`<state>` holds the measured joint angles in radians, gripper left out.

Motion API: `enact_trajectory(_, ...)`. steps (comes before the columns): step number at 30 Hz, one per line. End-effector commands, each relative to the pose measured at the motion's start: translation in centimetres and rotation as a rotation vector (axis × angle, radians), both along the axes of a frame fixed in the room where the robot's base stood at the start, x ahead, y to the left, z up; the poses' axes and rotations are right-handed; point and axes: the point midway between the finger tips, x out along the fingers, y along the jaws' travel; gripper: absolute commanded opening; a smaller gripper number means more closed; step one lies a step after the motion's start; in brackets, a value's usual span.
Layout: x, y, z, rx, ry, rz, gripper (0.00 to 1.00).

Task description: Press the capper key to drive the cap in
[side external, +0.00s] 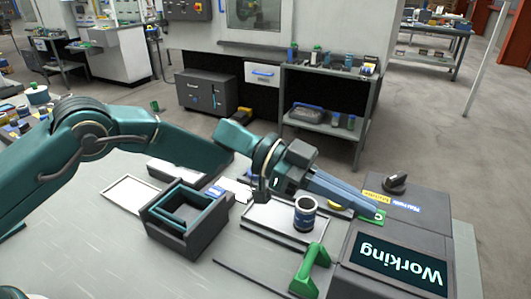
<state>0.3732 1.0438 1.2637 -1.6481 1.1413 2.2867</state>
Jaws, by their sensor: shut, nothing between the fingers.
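The grey machine box (436,216) at the right has a dark screen (399,263) that reads "Working", seen upside down. A green key (379,215) sits at the box's near left edge. My gripper (372,206) is shut and empty, its long blue-grey fingers pointing right and down. The fingertips are at the green key; whether they touch it or hover just over it I cannot tell. I cannot make out a cap.
A black knob (396,183) stands on the box behind the key. A green handle (311,271) rises in front of the box. A dark open bin (182,237) and a white tray (131,194) lie to the left. The near left bench is clear.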

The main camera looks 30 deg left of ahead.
Motion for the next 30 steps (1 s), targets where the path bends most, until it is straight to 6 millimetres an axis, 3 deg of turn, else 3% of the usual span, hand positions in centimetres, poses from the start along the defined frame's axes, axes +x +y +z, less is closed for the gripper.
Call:
enact_trajectory(1,-0.2,0.0,-1.0,0.026,0.013,-0.001,0.00)
enact_trajectory(4,-0.1,0.0,-0.2,0.023,0.009,0.000,0.00)
enact_trajectory(10,0.0,0.0,4.0,0.004,-0.004,0.000,0.00)
enact_trajectory(15,0.1,4.2,4.9,0.003,0.003,0.007,0.00)
enact_trajectory(21,0.1,7.8,5.9,0.001,0.000,0.004,0.00)
enact_trajectory(30,0.0,9.7,6.4,0.000,0.000,0.000,0.00)
